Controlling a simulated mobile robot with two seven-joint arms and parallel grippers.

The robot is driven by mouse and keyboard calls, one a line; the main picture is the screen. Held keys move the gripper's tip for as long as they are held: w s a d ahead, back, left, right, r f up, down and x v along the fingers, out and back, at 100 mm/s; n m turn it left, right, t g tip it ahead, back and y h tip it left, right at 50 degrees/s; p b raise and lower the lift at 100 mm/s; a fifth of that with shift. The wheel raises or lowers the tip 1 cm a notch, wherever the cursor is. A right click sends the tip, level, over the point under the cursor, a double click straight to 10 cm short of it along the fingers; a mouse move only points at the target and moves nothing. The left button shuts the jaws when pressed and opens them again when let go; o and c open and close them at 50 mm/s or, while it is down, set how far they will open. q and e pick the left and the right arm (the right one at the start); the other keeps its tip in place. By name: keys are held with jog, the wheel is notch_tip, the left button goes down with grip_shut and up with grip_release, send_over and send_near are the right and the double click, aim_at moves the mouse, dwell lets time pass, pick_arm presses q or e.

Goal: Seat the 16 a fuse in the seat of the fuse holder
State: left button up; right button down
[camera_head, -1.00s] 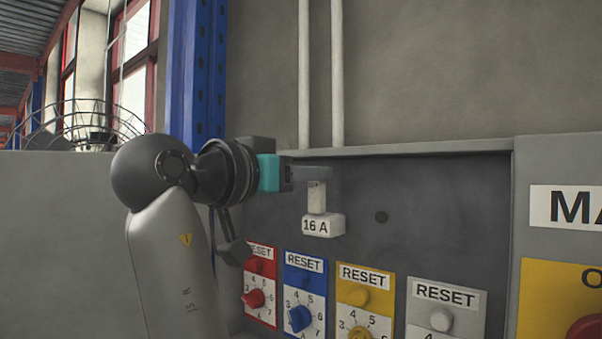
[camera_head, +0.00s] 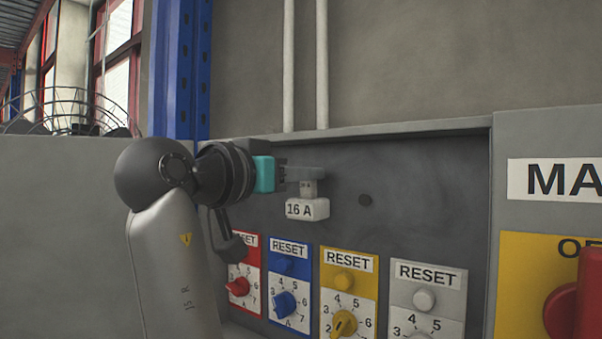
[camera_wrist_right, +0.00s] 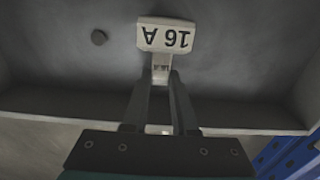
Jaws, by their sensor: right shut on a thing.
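The fuse holder (camera_head: 307,209) is a white block marked 16 A on the dark back panel. It also shows upside down in the right wrist view (camera_wrist_right: 166,36). The 16 A fuse (camera_head: 308,188) is a small pale piece with tiny print, upright at the top of the holder; it shows between the fingertips in the wrist view (camera_wrist_right: 161,69). Its lower end meets the holder with no clear gap; how deep it sits I cannot tell. My right gripper (camera_head: 312,174) is shut on the fuse's upper part, just above the holder. My left gripper is out of view.
Below the holder is a row of RESET plates with knobs: red (camera_head: 244,275), blue (camera_head: 288,287), yellow (camera_head: 348,293) and grey (camera_head: 428,298). A dark round spot (camera_head: 365,200) is right of the holder. A yellow plate with a red knob (camera_head: 561,312) stands at the right.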

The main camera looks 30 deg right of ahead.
jog(key=c, duration=0.6)
grip_release()
jog(key=b+v, duration=0.3)
jog(key=v, duration=1.2)
jog(key=shift+s, duration=0.1)
jog(key=shift+a, duration=0.1)
